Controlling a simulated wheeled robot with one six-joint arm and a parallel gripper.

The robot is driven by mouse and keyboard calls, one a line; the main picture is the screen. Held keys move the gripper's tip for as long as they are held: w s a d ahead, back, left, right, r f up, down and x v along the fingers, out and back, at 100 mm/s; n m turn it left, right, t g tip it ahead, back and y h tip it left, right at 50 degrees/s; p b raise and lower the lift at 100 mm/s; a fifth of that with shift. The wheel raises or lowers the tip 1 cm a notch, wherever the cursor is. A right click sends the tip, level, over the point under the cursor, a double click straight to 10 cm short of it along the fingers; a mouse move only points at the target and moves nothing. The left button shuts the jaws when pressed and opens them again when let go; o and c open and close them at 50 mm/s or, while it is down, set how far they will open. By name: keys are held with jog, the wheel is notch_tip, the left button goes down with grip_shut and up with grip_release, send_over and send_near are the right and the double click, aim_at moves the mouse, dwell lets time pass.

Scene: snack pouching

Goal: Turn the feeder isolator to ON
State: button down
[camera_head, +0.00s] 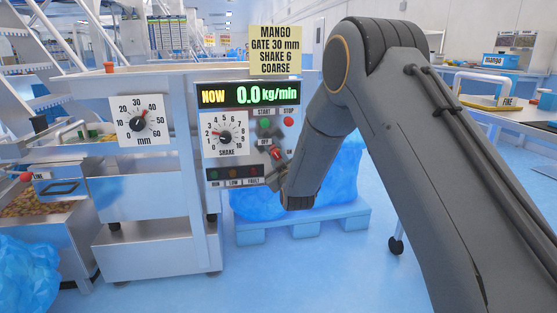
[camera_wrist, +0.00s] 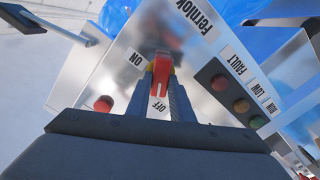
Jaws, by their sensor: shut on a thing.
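The feeder isolator has a red handle (camera_wrist: 161,70) with some yellow beside it, on the grey control panel (camera_wrist: 110,75). In the wrist view an ON label (camera_wrist: 137,58) lies to its left and an OFF label (camera_wrist: 160,104) just below it. The handle also shows in the head view (camera_head: 277,154), between the OFF label (camera_head: 265,142) and the ON label (camera_head: 289,152). My gripper (camera_wrist: 163,88) is shut on the handle, one finger on each side. I cannot tell which label the handle points to. My gripper in the head view (camera_head: 276,170) partly hides the isolator.
The display (camera_head: 249,95) reads 0.0 kg/min. A green START button (camera_head: 265,123), red STOP button (camera_head: 289,121) and SHAKE dial (camera_head: 227,134) are close by. Three lamps (camera_wrist: 241,105) sit right of the isolator in the wrist view. A blue-wrapped pallet (camera_head: 305,222) stands behind my arm.

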jog(key=m+p, duration=0.1)
jog(key=m, duration=0.3)
jog(key=shift+d+m+p, duration=0.15)
jog(key=shift+m+p, duration=0.15)
jog(key=shift+p, duration=0.05)
jog(key=m+p, duration=0.1)
jog(key=m, duration=0.3)
jog(key=shift+d, duration=0.1)
jog(key=shift+w+d+f+m+p, duration=0.1)
jog(key=shift+m+p, duration=0.4)
jog(key=shift+m, duration=1.7)
jog(key=shift+d+f+m+p, duration=0.1)
jog(key=shift+m+p, duration=0.35)
jog(key=shift+m, duration=1.75)
jog(key=c, duration=1.6)
grip_release()
jog(key=shift+o, duration=0.2)
